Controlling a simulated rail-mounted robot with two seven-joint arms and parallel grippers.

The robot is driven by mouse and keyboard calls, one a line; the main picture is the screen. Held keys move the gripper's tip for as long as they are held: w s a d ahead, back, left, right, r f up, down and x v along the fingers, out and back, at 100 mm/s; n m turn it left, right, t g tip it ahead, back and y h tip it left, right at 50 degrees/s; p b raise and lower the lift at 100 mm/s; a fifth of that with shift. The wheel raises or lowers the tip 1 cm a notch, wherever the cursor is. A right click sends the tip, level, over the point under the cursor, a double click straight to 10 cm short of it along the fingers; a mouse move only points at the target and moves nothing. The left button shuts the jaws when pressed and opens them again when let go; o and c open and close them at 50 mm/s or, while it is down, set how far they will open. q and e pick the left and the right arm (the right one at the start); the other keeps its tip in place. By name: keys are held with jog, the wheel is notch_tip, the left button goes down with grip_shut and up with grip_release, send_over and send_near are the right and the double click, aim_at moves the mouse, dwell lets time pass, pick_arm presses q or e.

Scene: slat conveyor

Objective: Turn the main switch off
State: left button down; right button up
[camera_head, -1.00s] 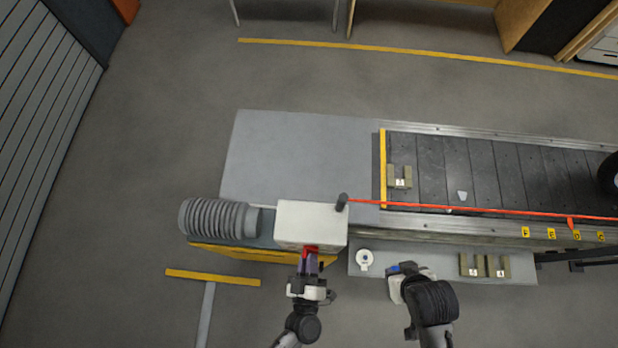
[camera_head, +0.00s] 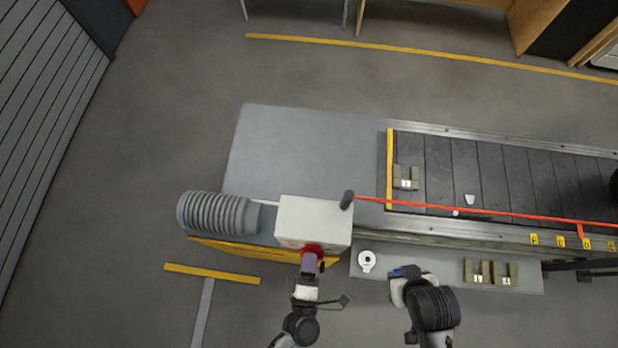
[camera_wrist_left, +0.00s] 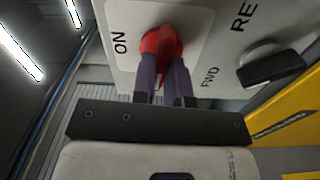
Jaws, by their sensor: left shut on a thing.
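The main switch is a red rotary knob (camera_wrist_left: 163,42) on a pale panel (camera_wrist_left: 205,30), with "ON" printed to its left in the left wrist view. In the head view the red knob (camera_head: 312,249) sits on the front of a white box (camera_head: 315,220). My left gripper (camera_head: 311,262) is at the knob, its purple fingers shut on it; the fingers (camera_wrist_left: 165,68) also show in the left wrist view. They hide the knob's lower part. My right gripper (camera_head: 405,272) is over the grey ledge, right of the box; its jaws are too small to judge.
A black selector knob (camera_wrist_left: 270,66) is right of the switch, near "FWD" and "RE". A white round disc (camera_head: 367,260) and tan blocks (camera_head: 490,272) lie on the ledge. A red cord (camera_head: 470,209) runs along the slat conveyor (camera_head: 460,170). A ribbed grey motor (camera_head: 218,215) is left of the box.

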pick_arm(q)
jog(key=shift+n, duration=0.7)
jog(key=c, duration=1.1)
grip_release()
jog(key=shift+c, duration=0.2)
jog(key=s+b, duration=0.3)
jog(key=s, duration=1)
jog(key=shift+s+a, duration=0.4)
jog(key=shift+a, duration=0.05)
